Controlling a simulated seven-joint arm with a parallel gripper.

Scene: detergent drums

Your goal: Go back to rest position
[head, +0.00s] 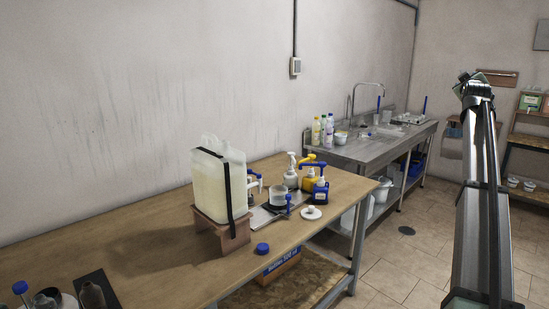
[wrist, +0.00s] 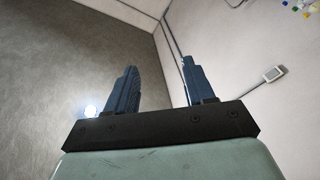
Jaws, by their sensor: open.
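My gripper (wrist: 158,80) shows in the wrist view with its two dark blue fingers spread apart and nothing between them. In the head view my arm stands raised at the right side, clear of the wooden table (head: 140,270). The fingers cannot be made out in the head view. A large pale drum (head: 215,185) with a black strap stands upright on a wooden stand (head: 228,237) on the table, well apart from my arm.
Pump bottles, one yellow (head: 309,180) and one dark blue (head: 320,192), stand right of the drum. A blue cap (head: 262,248) lies near the table's front edge. A steel sink bench (head: 365,148) stands behind. The tiled floor (head: 395,270) between table and arm is clear.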

